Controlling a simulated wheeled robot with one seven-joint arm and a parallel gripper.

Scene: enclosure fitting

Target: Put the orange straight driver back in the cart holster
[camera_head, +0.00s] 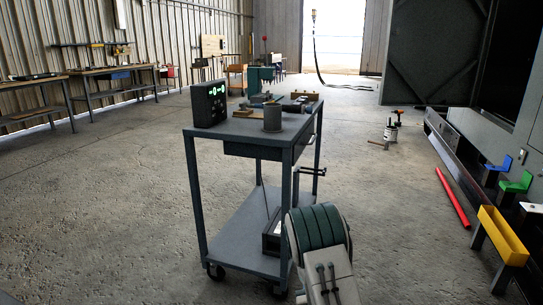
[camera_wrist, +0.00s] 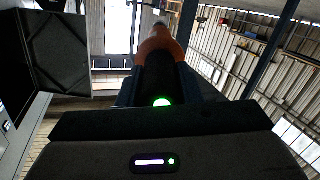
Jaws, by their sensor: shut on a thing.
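The orange straight driver (camera_wrist: 163,42) shows in the wrist view, with an orange upper part and a dark body. My gripper (camera_wrist: 160,95) is shut around its dark body, and a green light glows at its near end. The driver and my fingertips cannot be made out in the head view. The grey cart (camera_head: 238,262) stands ahead in the head view. A dark bracket (camera_head: 312,171) sticks out from its right side below the top; I cannot tell whether it is the holster. A grey open cylinder (camera_head: 272,118) stands on the cart's top.
A black box with green displays (camera_head: 209,104) stands at the cart top's left corner. Small parts lie behind the cylinder. The floor left of the cart is clear.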

